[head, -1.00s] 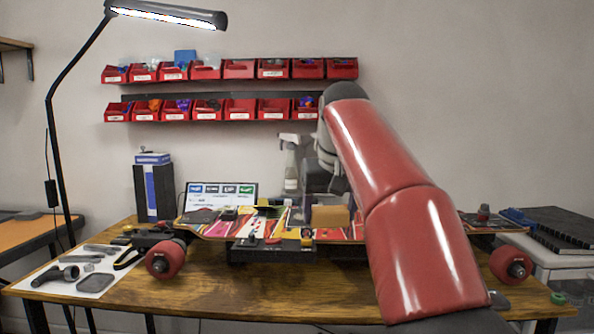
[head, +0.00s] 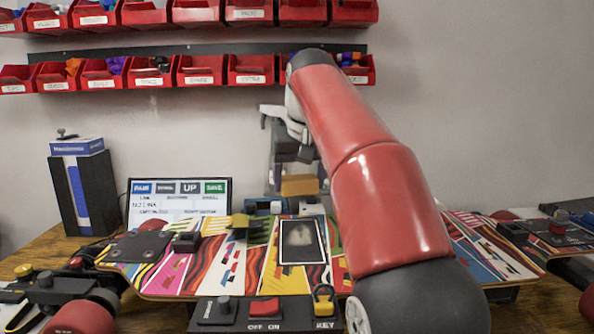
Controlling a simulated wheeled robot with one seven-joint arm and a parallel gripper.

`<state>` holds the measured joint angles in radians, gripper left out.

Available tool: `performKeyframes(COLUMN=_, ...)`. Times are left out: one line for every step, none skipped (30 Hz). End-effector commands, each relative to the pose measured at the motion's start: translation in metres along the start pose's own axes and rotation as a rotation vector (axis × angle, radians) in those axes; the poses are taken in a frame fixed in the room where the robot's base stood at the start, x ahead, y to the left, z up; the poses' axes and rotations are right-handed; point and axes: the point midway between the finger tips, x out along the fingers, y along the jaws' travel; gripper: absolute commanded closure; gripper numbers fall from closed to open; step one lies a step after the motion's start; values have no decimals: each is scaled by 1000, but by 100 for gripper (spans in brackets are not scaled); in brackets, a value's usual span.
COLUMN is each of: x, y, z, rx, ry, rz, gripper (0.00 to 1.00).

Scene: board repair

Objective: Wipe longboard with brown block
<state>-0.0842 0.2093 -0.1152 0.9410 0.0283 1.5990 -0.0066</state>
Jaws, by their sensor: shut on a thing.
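The longboard (head: 200,270) lies across the workbench, its deck patterned in bright colours. A dark framed patch (head: 302,242) with a pale smudge shows on its middle. The brown block (head: 300,185) appears above the far edge of the deck, behind the dark patch in the picture. My gripper (head: 297,172) points down and is shut on the brown block. The block looks apart from the deck, though its exact height is hard to tell. My red arm covers the right middle part of the board.
A control box (head: 264,312) with a red switch and key stands in front of the board. A display (head: 178,203) and a black box (head: 84,192) stand behind left. Red bins (head: 204,70) hang on the wall. Red wheels (head: 82,317) sit at the front left.

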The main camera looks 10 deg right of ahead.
Motion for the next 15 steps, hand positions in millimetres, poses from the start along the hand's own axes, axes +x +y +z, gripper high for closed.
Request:
performKeyframes(x=4, y=0, z=3, rx=0, ry=-1, rz=0, gripper=60)
performKeyframes(x=7, y=0, z=4, rx=0, ry=-2, rz=0, gripper=60)
performKeyframes(x=11, y=0, z=6, rx=0, ry=-2, rz=0, gripper=60)
performKeyframes(x=16, y=0, z=8, rx=0, ry=-2, rz=0, gripper=60)
performKeyframes(x=20, y=0, z=9, rx=0, ry=-1, rz=0, gripper=60)
performKeyframes(x=24, y=0, z=11, rx=0, ry=0, rz=0, gripper=60)
performKeyframes(x=27, y=0, z=12, rx=-1, ry=-1, rz=0, gripper=60)
performKeyframes(x=30, y=0, z=14, rx=-1, ry=-1, rz=0, gripper=60)
performKeyframes(x=35, y=0, z=15, rx=-1, ry=1, rz=0, gripper=60)
performKeyframes(x=38, y=0, z=16, rx=-1, ry=1, rz=0, gripper=60)
performKeyframes(x=40, y=0, z=17, rx=-1, ry=1, rz=0, gripper=60)
performKeyframes(x=42, y=0, z=18, rx=-1, ry=1, rz=0, gripper=60)
performKeyframes(x=43, y=0, z=18, rx=-1, ry=1, rz=0, gripper=60)
performKeyframes(x=44, y=0, z=19, rx=-1, ry=1, rz=0, gripper=60)
performKeyframes(x=46, y=-1, z=20, rx=-1, ry=1, rz=0, gripper=60)
